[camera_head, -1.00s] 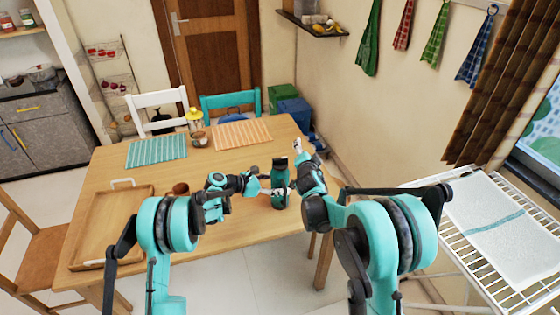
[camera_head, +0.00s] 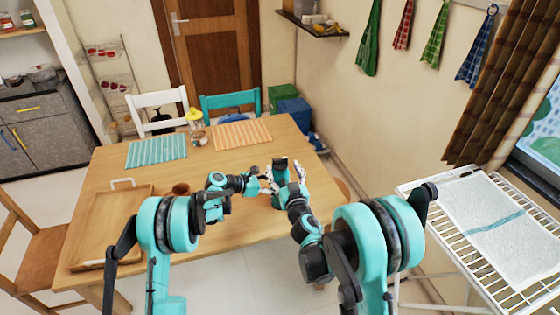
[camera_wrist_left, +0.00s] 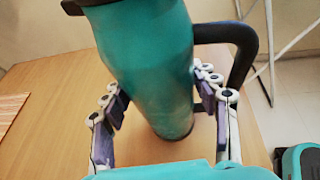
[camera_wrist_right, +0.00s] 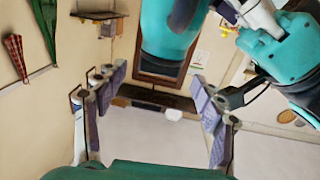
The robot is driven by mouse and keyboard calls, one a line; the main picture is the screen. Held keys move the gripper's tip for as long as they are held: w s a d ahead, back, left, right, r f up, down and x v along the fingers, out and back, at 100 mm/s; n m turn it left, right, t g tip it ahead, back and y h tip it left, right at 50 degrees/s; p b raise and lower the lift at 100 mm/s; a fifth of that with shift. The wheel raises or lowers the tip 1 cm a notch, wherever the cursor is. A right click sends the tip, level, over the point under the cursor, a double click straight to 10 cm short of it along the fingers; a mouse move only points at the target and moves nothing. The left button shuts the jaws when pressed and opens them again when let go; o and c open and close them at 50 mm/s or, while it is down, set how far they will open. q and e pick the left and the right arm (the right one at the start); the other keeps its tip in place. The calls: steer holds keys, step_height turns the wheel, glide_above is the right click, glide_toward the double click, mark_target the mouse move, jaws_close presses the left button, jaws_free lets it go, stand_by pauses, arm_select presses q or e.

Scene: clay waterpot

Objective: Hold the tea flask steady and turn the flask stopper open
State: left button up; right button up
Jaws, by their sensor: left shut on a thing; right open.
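The teal tea flask (camera_head: 277,201) stands on the table near its front edge. Its dark flask stopper (camera_head: 281,162) is on top. The left wrist view shows the flask body (camera_wrist_left: 150,60) and its black handle (camera_wrist_left: 246,45). My left gripper (camera_head: 264,178) is shut on the flask, with a finger on each side of its body (camera_wrist_left: 165,100). My right gripper (camera_head: 296,172) is open, close beside the upper flask on the right, and partly hides it. In the right wrist view its fingers (camera_wrist_right: 150,110) are spread with nothing between them; a teal cylindrical part shows above.
A wooden tray (camera_head: 95,215) lies at the table's left, near a small brown bowl (camera_head: 181,188). A teal striped mat (camera_head: 157,152), an orange striped mat (camera_head: 243,134) and a jar (camera_head: 198,138) are at the back. The table's middle is clear. A white rack (camera_head: 480,250) stands at the right.

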mark_target(281, 162)
steer(key=x, duration=0.4)
steer(key=shift+w, duration=0.4)
steer(key=shift+c, duration=0.3)
steer(key=c, duration=1.1)
